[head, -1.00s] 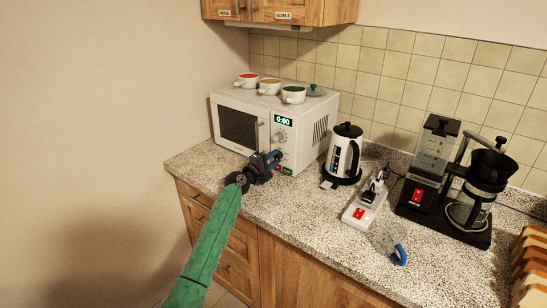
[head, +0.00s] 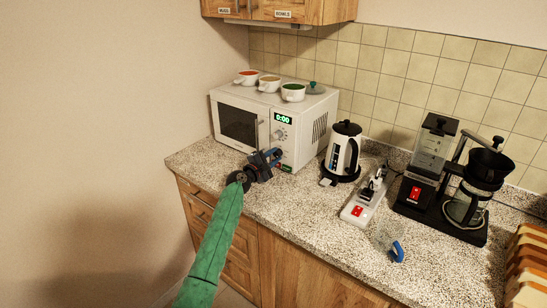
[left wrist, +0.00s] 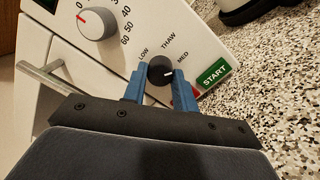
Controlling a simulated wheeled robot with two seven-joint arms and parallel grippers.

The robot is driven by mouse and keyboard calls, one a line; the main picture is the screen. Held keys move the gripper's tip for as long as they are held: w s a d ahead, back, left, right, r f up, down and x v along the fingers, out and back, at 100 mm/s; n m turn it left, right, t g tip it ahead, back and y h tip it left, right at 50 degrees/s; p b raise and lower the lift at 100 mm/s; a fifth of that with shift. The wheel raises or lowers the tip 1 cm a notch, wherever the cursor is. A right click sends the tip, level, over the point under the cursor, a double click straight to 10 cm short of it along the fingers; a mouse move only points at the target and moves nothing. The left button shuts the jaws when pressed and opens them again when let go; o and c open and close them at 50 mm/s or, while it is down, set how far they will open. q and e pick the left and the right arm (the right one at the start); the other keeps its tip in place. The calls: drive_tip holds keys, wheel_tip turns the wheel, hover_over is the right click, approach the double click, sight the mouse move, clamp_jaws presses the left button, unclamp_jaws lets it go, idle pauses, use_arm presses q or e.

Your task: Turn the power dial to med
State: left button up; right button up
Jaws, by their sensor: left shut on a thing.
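The white microwave (head: 297,128) stands at the back left of the counter, with its display reading 0:00. In the left wrist view, its dark, round power dial (left wrist: 160,67) has the labels LOW, THAW and MED around its upper side. A short light mark on the dial points right, near the MED side; part of the scale below is hidden. My left gripper (head: 275,157) is at the lower front of the microwave. Its blue fingers (left wrist: 157,84) are shut on the power dial, one on each side. My right gripper is not in view.
The microwave's door handle (left wrist: 55,80) is at left. A kettle (head: 343,150) stands right of the microwave.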

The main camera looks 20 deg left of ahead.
use_arm(q)
drive_tip(key=shift+f, duration=0.1)
drive_tip(key=o, duration=1)
drive_tip(key=shift+s+a, duration=0.1)
drive_tip(key=shift+s, duration=0.1)
drive_tip(key=b+v, duration=0.2)
drive_tip(key=v, duration=0.4)
drive_tip(key=shift+w+f, duration=0.1)
drive_tip(key=shift+v, duration=0.8)
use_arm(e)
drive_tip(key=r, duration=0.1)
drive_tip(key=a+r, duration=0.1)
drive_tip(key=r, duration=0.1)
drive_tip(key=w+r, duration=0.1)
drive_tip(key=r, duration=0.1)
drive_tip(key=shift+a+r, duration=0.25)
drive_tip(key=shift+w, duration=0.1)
